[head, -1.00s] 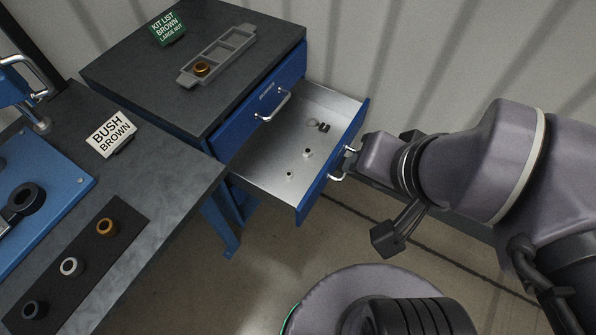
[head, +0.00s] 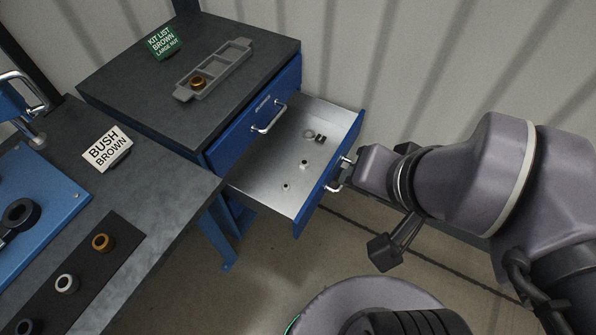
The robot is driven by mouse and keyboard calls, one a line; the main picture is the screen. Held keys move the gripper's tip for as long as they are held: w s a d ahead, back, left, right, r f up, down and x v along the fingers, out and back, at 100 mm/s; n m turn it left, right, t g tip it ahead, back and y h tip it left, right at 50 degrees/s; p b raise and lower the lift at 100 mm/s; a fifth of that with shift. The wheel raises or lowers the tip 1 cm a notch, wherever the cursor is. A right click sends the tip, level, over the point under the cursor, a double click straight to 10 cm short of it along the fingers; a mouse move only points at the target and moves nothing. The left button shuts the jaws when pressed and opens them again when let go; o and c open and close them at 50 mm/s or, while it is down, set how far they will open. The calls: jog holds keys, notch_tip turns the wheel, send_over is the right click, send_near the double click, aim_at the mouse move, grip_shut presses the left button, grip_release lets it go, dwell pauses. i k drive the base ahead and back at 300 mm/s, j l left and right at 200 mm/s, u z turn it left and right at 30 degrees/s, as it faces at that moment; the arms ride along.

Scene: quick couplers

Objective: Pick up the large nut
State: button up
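Several small parts lie in the open drawer (head: 265,180) in the head view. A pale ring-like part (head: 308,134) lies beside a dark part (head: 320,138) toward the back right. Two smaller parts, one in the middle (head: 304,162) and one nearer the front left (head: 286,186), stand apart from them. They are too small to tell which is the large nut. My gripper (head: 346,162) is at the handle (head: 334,186) on the blue drawer front. Its fingertips are small and partly hidden, so I cannot tell whether they grip the handle.
A grey tray (head: 222,75) holding a brown ring (head: 197,83) sits on the cabinet top near a green kit list sign (head: 163,42). The left bench has a "BUSH BROWN" sign (head: 107,148) and a dark mat (head: 90,270) with several bushes. A closed upper drawer (head: 255,120) adjoins the open one.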

aim_at(304, 163)
jog(key=i+l+u, duration=0.55)
jog(key=u, duration=0.15)
jog(key=i+l+u, duration=0.2)
jog(key=l+u, duration=0.15)
jog(key=i+l+u, duration=0.1)
jog(key=l+u, duration=0.25)
jog(key=l, duration=0.2)
